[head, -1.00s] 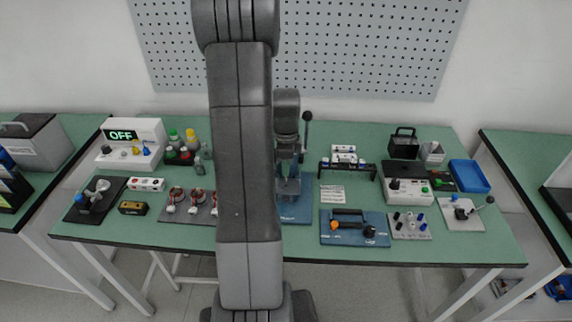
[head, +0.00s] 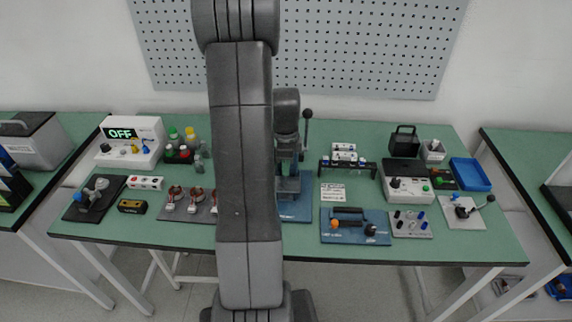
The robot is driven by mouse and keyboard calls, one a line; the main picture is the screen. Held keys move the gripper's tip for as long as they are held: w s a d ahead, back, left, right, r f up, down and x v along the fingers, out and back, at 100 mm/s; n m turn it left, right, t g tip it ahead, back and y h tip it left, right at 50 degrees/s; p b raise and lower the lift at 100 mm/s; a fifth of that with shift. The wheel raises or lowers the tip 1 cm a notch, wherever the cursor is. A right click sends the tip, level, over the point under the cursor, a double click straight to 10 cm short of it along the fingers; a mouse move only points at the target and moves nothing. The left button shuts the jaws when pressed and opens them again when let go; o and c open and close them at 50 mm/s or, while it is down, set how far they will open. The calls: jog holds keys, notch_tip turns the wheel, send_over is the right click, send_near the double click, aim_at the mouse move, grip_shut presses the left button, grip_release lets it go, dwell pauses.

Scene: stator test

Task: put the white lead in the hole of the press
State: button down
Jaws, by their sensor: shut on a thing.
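The press (head: 287,104) stands behind my arm near the middle of the green table. It has a grey head and column, a blue base (head: 297,209) and a dark lever (head: 307,118) on its right, standing upright. My arm covers the press's left part, and its hole cannot be made out. My gripper is hidden behind my own arm. I cannot make out the white lead. Several stators (head: 193,195) with copper rings and white ends sit on a grey plate left of my arm, partly covered by it.
Left are a white tester (head: 131,143) reading OFF, bottles (head: 190,138) and a black fixture (head: 92,198). Right are a small rack (head: 346,164), a blue fixture (head: 352,228), a white control box (head: 407,189), a blue tray (head: 469,174) and a lever plate (head: 463,212). A pegboard (head: 360,50) hangs behind.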

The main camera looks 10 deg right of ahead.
jog(key=shift+f+b, duration=0.4)
jog(key=shift+f, duration=0.1)
dwell(0.4)
jog(key=shift+f+b, duration=0.7)
jog(key=shift+f, duration=0.2)
jog(key=shift+f, duration=0.1)
jog(key=shift+f+b, duration=0.75)
jog(key=shift+f, duration=0.1)
jog(key=c, duration=1.3)
grip_release()
jog(key=shift+r, duration=0.1)
notch_tip(320, 180, up, 14)
jog(key=shift+b, duration=0.45)
